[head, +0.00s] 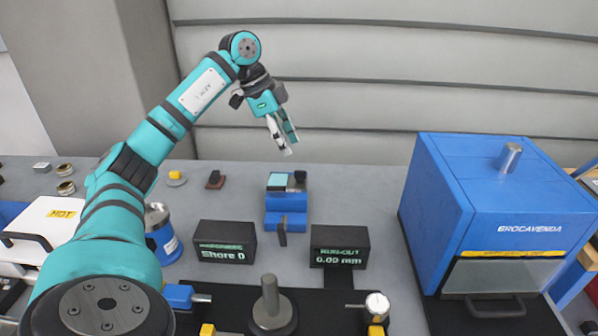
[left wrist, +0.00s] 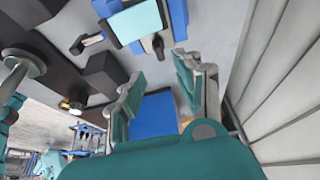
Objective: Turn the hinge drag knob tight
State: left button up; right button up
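My left gripper (head: 289,143) hangs in the air above the back of the bench, empty. Its two fingers (left wrist: 162,92) are spread apart in the left wrist view. Below it stands a small blue device (head: 287,202) with a light blue top plate, which also shows in the left wrist view (left wrist: 137,22). A dark knob-like part (head: 300,177) sits at its right side, also visible in the left wrist view (left wrist: 153,44). A dark handle (head: 283,236) sticks out in front. I cannot tell for certain which part is the hinge drag knob. My right gripper is out of view.
A large blue oven-like box (head: 450,190) stands at right. Two black displays (head: 226,242) (head: 340,246) flank the device's front. A grey post (head: 270,300) and a round gauge (head: 377,305) stand nearer. A blue-labelled can (head: 161,240) is left. The wall is close behind.

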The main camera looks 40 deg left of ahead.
aim_at(300, 171)
pick_arm(q)
jog(key=x, duration=0.8)
jog(key=shift+f, duration=0.2)
grip_shut()
